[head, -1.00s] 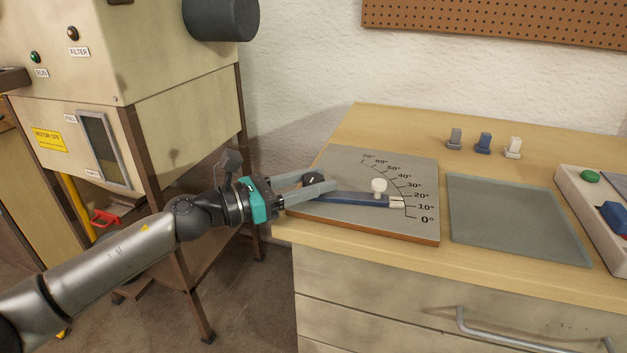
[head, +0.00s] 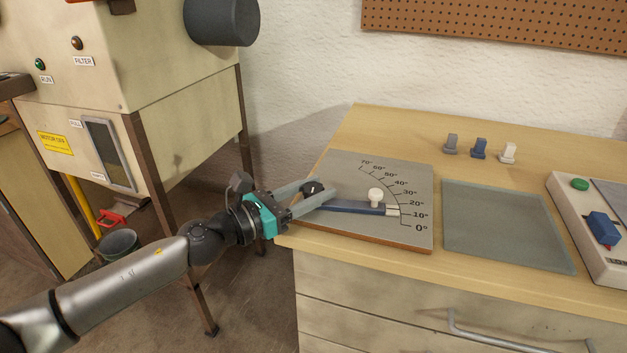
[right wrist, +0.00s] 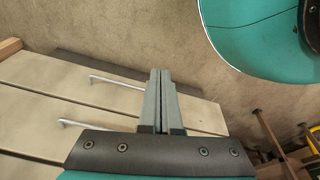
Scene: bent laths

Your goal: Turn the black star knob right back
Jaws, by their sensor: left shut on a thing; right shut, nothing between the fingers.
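The black star knob (head: 312,188) sits at the pivot of a blue arm (head: 345,207) on a grey angle board (head: 420,190). The blue arm has a white knob (head: 375,195) and a pale tip lying between the 10° and 20° marks. My left gripper (head: 316,193) reaches in from the left and is shut on the black star knob; its fingers partly hide the knob. My right gripper (right wrist: 161,85) shows only in the right wrist view, shut and empty, with its fingers together.
A grey-green mat (head: 505,225) lies bare to the right of the board. A box with a green button (head: 579,184) and blue switch is at the right edge. A machine (head: 180,70) stands left.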

